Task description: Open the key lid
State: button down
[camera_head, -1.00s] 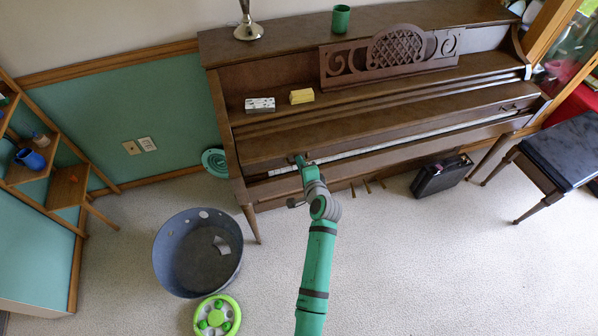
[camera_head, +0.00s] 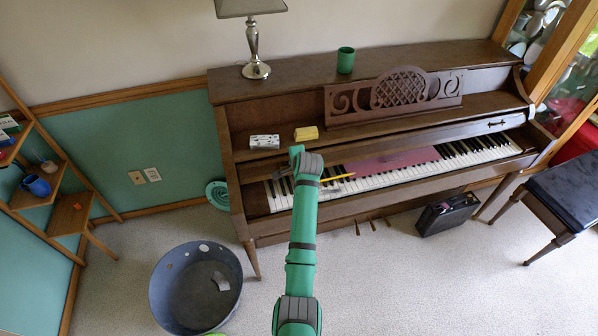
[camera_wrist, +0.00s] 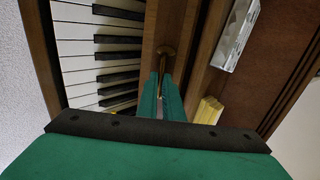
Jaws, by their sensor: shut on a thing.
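The key lid (camera_head: 420,136) of the brown upright piano (camera_head: 290,84) is raised, and the black and white keys (camera_head: 480,153) show along its front. A small dark handle (camera_head: 497,123) sits at the right of the lid. My gripper (camera_head: 297,152) is at the left part of the lid and hides that part in the head view. In the wrist view my gripper (camera_wrist: 163,90) is shut on a brass handle (camera_wrist: 165,52) on the lid's wooden face. The keys (camera_wrist: 100,50) lie beside it.
A pink sheet (camera_head: 395,163) and a yellow pencil (camera_head: 338,177) lie over the keys. A white box (camera_head: 264,141) and a yellow block (camera_head: 306,133) sit on the ledge above the lid. A grey tub (camera_head: 195,285) stands on the floor at left, a bench (camera_head: 570,200) at right.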

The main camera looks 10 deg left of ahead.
jog(key=shift+w+a+r, duration=0.15)
jog(key=shift+w+a, duration=0.1)
jog(key=shift+w, duration=0.45)
jog(key=shift+d, duration=0.3)
jog(key=shift+s+a, duration=0.1)
jog(key=shift+a, duration=0.05)
jog(key=c, duration=1.9)
grip_release()
jog(key=shift+a, duration=0.1)
jog(key=shift+c, duration=0.2)
jog(key=shift+s+a, duration=0.1)
jog(key=shift+s, duration=0.1)
jog(key=v, duration=1)
jog(key=shift+r, duration=0.25)
